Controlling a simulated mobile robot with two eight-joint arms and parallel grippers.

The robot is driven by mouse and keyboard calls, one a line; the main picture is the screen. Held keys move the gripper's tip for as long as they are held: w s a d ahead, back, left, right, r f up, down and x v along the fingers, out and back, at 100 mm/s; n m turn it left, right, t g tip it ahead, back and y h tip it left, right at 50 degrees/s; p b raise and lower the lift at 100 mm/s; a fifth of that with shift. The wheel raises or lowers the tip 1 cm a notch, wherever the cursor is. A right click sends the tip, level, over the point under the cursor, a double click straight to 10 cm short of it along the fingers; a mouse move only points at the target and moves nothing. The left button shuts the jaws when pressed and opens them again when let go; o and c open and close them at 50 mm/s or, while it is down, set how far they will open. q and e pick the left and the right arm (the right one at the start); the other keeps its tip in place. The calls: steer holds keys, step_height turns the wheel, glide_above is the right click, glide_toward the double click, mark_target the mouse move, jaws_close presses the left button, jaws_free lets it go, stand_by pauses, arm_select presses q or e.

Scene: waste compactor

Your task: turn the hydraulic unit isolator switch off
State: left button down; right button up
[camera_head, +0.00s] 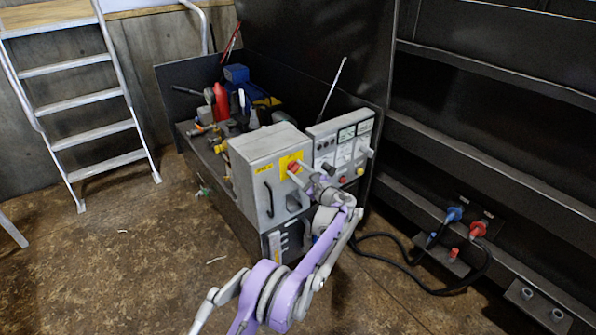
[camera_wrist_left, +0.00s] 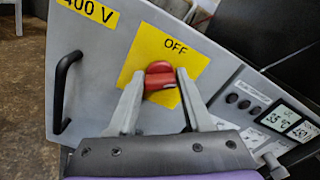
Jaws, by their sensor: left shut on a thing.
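The isolator switch is a red rotary knob (camera_wrist_left: 160,77) on a yellow plate (camera_wrist_left: 190,58) marked OFF, fixed to a grey cabinet (camera_wrist_left: 105,55). In the head view the red knob (camera_head: 293,167) shows on the cabinet's front (camera_head: 262,172). My left gripper (camera_wrist_left: 159,82) has one finger on each side of the knob and is shut on it. In the head view my left gripper (camera_head: 300,173) reaches the cabinet from below right and partly covers the plate. I cannot tell exactly which mark the knob points to. My right gripper is not in view.
A panel with gauges and buttons (camera_head: 345,140) stands right of the switch. A black handle (camera_wrist_left: 65,90) is on the cabinet door. Blue (camera_head: 454,214) and red (camera_head: 477,229) plugs with black cables are at right. A ladder (camera_head: 90,135) stands left. The floor at front left is mostly clear.

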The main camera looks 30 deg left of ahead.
arm_select(q)
steer(key=n, duration=0.5)
steer(key=shift+s+f+n, duration=0.1)
steer(key=shift+n, duration=0.2)
steer(key=n, duration=0.5)
steer(key=shift+f+n+p, duration=0.1)
steer(key=shift+n+p, duration=0.2)
steer(key=shift+p, duration=0.1)
steer(key=shift+c, duration=1.6)
jaws_free()
steer(key=p+v, duration=0.1)
steer(key=v, duration=0.9)
steer(key=shift+s+d, duration=0.2)
steer(key=shift+d, duration=0.15)
